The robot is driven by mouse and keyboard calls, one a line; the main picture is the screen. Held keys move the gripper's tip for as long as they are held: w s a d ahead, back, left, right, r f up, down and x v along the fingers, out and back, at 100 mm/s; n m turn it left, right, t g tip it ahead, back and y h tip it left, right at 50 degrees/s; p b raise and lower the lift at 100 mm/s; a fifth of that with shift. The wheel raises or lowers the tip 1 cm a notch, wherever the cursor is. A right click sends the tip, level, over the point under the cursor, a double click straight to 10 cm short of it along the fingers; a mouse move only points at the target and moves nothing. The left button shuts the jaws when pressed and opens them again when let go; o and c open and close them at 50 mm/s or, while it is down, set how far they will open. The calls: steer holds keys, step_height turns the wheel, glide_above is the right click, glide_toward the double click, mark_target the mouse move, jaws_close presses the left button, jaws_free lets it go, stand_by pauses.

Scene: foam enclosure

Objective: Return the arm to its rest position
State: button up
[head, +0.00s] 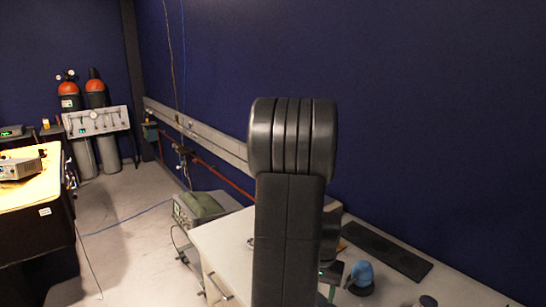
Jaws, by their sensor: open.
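My own arm (288,210) stands upright in the middle of the head view, with a black link and a rounded ribbed joint at its top. A further dark part of it shows just right of the link, low in the picture. My gripper is not to be made out; the upright link hides what lies behind it.
A pale worktop (225,245) lies behind and beside my arm. On it are a blue rounded object (361,276) and a long black strip (388,250) near the blue wall (430,120). A grey-green instrument (200,207) stands left of the worktop. Open floor (130,230) lies further left.

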steer(key=shift+w+f+b, duration=0.1)
steer(key=shift+f+b, duration=0.45)
steer(key=shift+f, duration=0.75)
steer(key=shift+r, duration=0.1)
